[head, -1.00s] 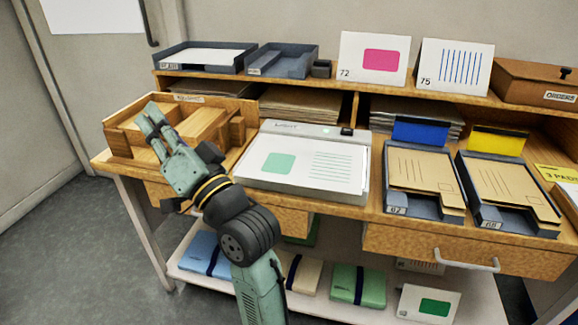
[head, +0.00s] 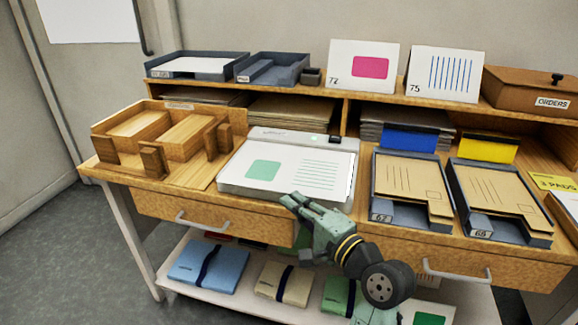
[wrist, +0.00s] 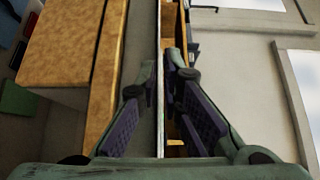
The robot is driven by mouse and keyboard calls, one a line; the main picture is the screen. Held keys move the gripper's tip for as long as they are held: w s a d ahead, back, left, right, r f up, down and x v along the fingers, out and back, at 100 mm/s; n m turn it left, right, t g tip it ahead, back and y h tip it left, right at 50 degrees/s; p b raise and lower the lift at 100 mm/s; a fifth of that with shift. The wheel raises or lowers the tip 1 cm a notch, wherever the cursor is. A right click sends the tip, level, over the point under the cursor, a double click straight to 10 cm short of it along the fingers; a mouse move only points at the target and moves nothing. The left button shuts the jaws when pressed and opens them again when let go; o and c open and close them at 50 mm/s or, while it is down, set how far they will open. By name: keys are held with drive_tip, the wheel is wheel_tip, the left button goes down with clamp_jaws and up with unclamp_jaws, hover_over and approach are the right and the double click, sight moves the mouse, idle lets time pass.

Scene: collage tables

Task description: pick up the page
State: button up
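The page (head: 285,178), white with a green square and green lines, lies flat on the light box (head: 292,134) in the middle of the table. My gripper (head: 289,200) is low at the front edge of the light box, below the page's printed side. In the wrist view my gripper (wrist: 161,62) is turned sideways, its two dark-padded fingers apart. A thin pale edge (wrist: 158,30) runs between them and looks like the page seen edge-on. I cannot tell whether either finger touches it.
A wooden organizer (head: 165,125) stands left of the light box. Two dark trays with tan folders (head: 403,180) stand to its right. Drawers with handles (head: 200,222) face me under the tabletop. Wrapped bundles (head: 208,266) lie on the lower shelf.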

sight(281, 193)
drive_tip(key=shift+p+x, duration=0.45)
drive_tip(key=shift+x, duration=2.2)
drive_tip(key=shift+c, duration=0.2)
clamp_jaws()
